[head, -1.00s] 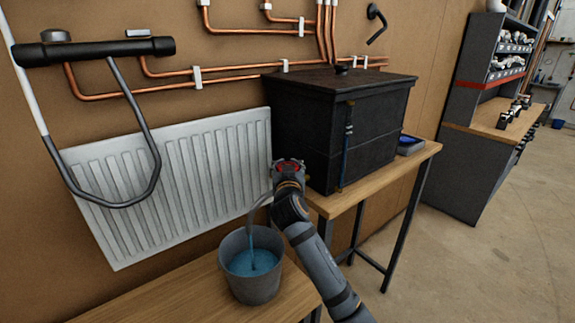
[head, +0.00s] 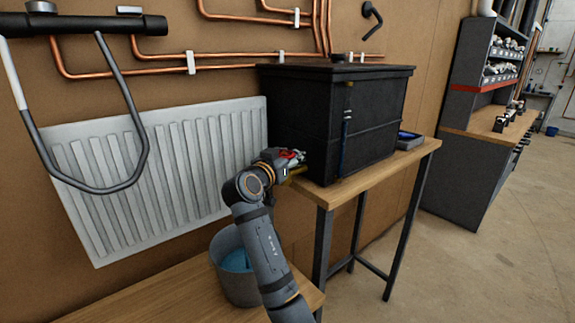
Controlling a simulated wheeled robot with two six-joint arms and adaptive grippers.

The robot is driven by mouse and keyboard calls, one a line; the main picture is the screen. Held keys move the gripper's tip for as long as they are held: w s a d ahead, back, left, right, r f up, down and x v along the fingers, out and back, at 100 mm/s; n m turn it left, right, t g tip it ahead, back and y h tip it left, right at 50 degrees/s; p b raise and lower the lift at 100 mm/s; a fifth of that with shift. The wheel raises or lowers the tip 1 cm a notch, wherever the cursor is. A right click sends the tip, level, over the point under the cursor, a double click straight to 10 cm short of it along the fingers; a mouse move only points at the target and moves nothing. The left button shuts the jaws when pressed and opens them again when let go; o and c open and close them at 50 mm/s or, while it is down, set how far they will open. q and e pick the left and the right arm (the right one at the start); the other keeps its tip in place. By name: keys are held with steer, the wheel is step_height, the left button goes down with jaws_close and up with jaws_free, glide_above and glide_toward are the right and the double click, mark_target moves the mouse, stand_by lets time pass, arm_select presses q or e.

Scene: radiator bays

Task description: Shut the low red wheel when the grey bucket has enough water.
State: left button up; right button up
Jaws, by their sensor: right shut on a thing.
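The grey bucket (head: 236,291) stands on the wooden bench below the radiator, partly hidden by my right arm. Blue water (head: 233,261) shows inside it, below the rim; its exact level is hard to tell. The red wheel (head: 292,154) is low on the left side of the black tank (head: 300,118). My right gripper (head: 290,161) is shut on the red wheel, and mostly covers it. The outlet and any stream into the bucket are hidden behind my arm. My left gripper is not in view.
A white radiator (head: 185,150) hangs behind the bucket. Copper pipes (head: 225,67) run along the wall above. A wooden table (head: 385,165) carries the tank. A black bar with a grey loop (head: 85,25) hangs at upper left. Open floor lies to the right.

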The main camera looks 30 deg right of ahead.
steer(key=shift+s+d+f+m+g+h+b, duration=0.1)
steer(key=shift+m+g+h+b, duration=0.25)
steer(key=shift+g, duration=0.3)
steer(key=shift+s+f+m+g+h+b, duration=0.1)
steer(key=shift+m+g+h+b, duration=0.15)
steer(key=shift+m+g+b, duration=0.3)
steer(key=o, duration=1.3)
steer(key=shift+r, duration=0.1)
step_height(320, 180, up, 10)
steer(key=shift+r, duration=0.1)
